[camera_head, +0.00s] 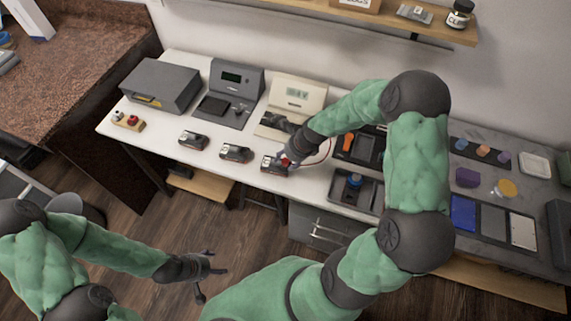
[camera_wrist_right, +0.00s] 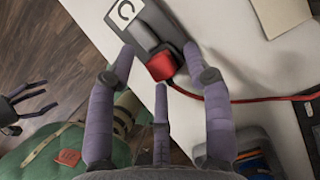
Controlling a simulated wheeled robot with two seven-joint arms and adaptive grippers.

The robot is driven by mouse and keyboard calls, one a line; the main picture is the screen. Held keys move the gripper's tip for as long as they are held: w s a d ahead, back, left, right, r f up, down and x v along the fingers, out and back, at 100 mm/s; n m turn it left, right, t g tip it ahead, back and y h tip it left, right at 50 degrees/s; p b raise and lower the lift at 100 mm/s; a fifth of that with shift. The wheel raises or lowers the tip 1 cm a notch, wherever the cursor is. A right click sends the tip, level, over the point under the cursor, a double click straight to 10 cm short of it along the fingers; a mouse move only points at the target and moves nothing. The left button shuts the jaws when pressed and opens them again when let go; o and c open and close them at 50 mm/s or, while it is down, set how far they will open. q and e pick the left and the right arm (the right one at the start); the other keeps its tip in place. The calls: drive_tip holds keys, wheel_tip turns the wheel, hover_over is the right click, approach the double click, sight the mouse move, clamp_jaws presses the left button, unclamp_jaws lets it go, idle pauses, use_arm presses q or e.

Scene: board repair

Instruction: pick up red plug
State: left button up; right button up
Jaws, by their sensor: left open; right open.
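The red plug (camera_wrist_right: 162,67) sits at the end of a dark device (camera_wrist_right: 150,30) with a white label, near the table's front edge. A red cable (camera_wrist_right: 240,101) runs from it to the right. In the head view the red plug (camera_head: 286,162) is a small red spot, partly hidden by my right gripper (camera_head: 284,157). In the wrist view my right gripper (camera_wrist_right: 165,75) is open, with fingers on both sides of the plug and a third below it; contact cannot be told. My left gripper (camera_head: 212,276) is open and empty over the floor, away from the table.
Two similar dark devices (camera_head: 193,140) (camera_head: 235,153) stand to the left on the white table. A grey box (camera_head: 160,85) and bench instruments (camera_head: 235,80) (camera_head: 297,97) stand behind. A dark tray (camera_head: 341,191) lies to the right.

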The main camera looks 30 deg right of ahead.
sight(287, 160)
drive_tip(key=shift+w+f, duration=0.1)
drive_tip(key=shift+f, duration=0.05)
drive_tip(key=c, duration=1)
drive_tip(key=shift+r+p, duration=0.55)
drive_tip(key=shift+r, duration=0.2)
wheel_tip(287, 160, up, 2)
drive_tip(key=shift+r+p, duration=0.2)
drive_tip(key=shift+p, duration=0.5)
drive_tip(key=s+a+r+p, duration=0.5)
drive_tip(key=s+a+r, duration=0.4)
drive_tip(key=s, duration=0.2)
